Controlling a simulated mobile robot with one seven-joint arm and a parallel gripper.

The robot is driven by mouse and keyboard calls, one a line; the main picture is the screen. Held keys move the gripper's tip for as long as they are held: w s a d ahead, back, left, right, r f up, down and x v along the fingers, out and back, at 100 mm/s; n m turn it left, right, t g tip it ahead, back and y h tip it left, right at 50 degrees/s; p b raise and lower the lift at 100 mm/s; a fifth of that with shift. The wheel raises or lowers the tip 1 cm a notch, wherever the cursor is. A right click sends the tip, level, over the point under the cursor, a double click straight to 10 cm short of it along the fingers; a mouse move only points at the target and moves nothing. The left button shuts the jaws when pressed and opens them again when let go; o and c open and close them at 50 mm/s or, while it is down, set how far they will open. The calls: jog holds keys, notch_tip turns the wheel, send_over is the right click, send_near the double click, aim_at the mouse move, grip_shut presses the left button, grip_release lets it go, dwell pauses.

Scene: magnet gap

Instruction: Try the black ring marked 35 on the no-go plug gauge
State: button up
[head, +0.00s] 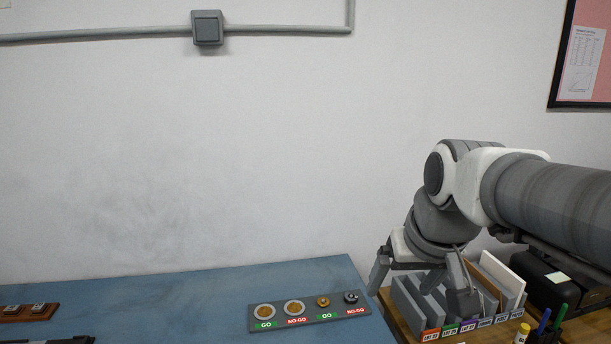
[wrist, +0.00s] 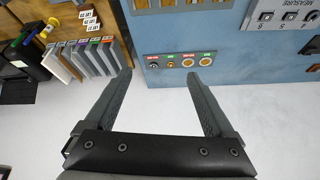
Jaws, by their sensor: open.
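The gauge board (head: 335,311) lies on the blue mat, with GO and NO-GO labels; it also shows in the wrist view (wrist: 180,67). Its two left seats are larger, with golden centres and pale rims. The right-hand GO plug (head: 323,301) is small and golden. At the right-hand NO-GO label a small dark round piece (head: 351,297) stands; I cannot tell whether it is a bare plug or a black ring around one. No number 35 is legible. My gripper (head: 418,292) is open and empty, right of the board; its fingers also show in the wrist view (wrist: 158,77).
A grey rack of upright slots (head: 435,308) with coloured labels stands under my gripper. A black box (head: 545,285) and pens (head: 552,318) are at the right. A MEASURE panel (wrist: 285,18) carries small pieces.

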jog(key=s+f, duration=0.4)
jog(key=s, duration=0.7)
jog(key=shift+f+t, duration=0.25)
jog(key=shift+t, duration=0.05)
